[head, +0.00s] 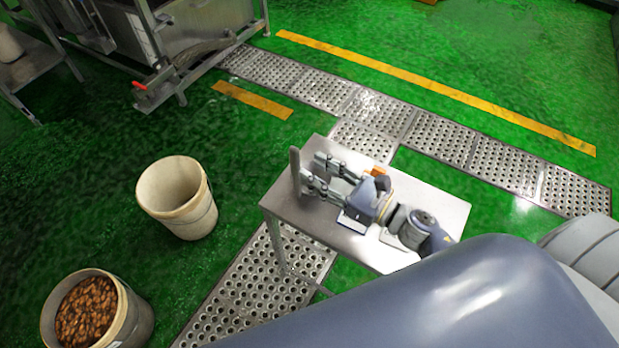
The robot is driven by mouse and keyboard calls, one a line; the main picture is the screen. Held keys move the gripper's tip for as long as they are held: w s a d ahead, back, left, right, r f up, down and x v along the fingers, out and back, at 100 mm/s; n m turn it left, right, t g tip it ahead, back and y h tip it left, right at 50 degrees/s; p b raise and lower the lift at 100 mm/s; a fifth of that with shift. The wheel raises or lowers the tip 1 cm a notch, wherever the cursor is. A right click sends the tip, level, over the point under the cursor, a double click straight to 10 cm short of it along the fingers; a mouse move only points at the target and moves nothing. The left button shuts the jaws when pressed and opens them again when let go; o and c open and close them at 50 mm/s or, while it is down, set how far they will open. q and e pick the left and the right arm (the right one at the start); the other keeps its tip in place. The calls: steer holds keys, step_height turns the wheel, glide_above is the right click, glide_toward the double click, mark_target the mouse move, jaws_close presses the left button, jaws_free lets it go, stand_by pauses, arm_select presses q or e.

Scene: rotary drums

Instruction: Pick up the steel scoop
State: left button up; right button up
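A narrow grey upright piece (295,171), which looks like the steel scoop, stands at the left end of a small steel table (455,206). Its full shape is not clear from this angle. My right gripper (311,174) is low over the table, its fingers pointing left toward this piece. The two fingers are spread apart with a gap between them. The tips are close to the grey piece, and I cannot tell whether they touch it. My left gripper is not in view.
A small orange item (378,171) and a flat white-and-blue item (351,222) lie on the table by my gripper. An empty-looking bucket (196,215) and a bucket of brown pieces (134,318) stand left on green floor. Steel machinery (205,30) stands at upper left.

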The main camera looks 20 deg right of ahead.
mark_target(299, 158)
steer(key=shift+w+a+r, duration=0.1)
steer(key=shift+w+a, duration=0.2)
steer(key=shift+w, duration=0.2)
steer(key=shift+w+a, duration=0.25)
steer(key=shift+w, duration=0.05)
steer(key=p+x, duration=0.1)
steer(key=x, duration=0.1)
steer(key=p+x, duration=0.2)
steer(key=shift+w+d, duration=0.15)
steer(key=shift+w, duration=0.6)
steer(key=shift+a+f, duration=0.25)
steer(key=shift+a, duration=0.05)
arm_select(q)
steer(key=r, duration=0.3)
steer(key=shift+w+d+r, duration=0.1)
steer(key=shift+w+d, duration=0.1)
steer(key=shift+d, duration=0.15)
arm_select(e)
jaws_close()
